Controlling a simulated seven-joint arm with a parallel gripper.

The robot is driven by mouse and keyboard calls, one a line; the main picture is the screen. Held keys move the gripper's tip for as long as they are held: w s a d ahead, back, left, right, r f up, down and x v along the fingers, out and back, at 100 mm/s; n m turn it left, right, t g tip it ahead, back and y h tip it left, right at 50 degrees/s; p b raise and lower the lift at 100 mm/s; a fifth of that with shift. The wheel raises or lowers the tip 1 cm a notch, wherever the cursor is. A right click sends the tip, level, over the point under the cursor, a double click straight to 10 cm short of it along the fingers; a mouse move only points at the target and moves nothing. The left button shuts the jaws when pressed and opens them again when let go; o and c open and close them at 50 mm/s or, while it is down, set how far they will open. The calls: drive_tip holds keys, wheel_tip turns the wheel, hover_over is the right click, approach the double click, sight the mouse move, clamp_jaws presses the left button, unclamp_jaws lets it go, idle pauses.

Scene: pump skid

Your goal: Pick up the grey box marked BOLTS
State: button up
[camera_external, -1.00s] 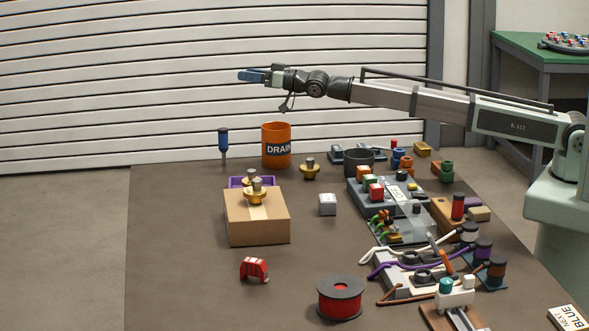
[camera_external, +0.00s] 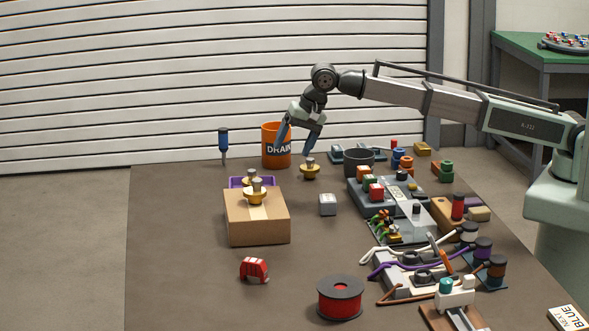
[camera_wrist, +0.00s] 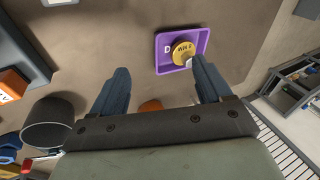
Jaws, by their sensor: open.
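A small grey box (camera_external: 328,205) sits on the dark table right of the cardboard box; its marking is too small to read in the external view. My gripper (camera_external: 297,147) is open and empty, pointing down above the back of the table. It is behind the grey box and well above it, apart from it. A gold-based knob (camera_external: 310,171) stands just below the fingers. In the wrist view my open gripper (camera_wrist: 160,72) shows nothing held between its fingers. A grey object (camera_wrist: 58,2) is cut off at that view's top edge; I cannot tell if it is the box.
An orange DRAIN container (camera_external: 273,157) stands close to the fingers. A cardboard box (camera_external: 257,230) with a gold-based knob on top is left of the grey box. A dark cup (camera_external: 358,163) and coloured-block unit (camera_external: 352,190) are right.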

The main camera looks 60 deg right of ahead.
drive_tip(key=s+m+g+h, duration=0.2)
drive_tip(key=s+g, duration=0.2)
drive_tip(key=s, duration=0.8)
hover_over(328, 198)
drive_tip(key=f, duration=0.7)
drive_tip(key=shift+s+d+f, duration=0.25)
drive_tip(key=shift+w+a+f, duration=0.1)
drive_tip(key=shift+w+f, duration=0.1)
drive_tip(key=shift+f, duration=1.2)
drive_tip(key=shift+w+a+f, duration=0.1)
drive_tip(key=shift+w+f, duration=0.05)
drive_tip(key=shift+f, duration=1.2)
drive_tip(key=shift+c, duration=0.2)
drive_tip(key=c, duration=1.1)
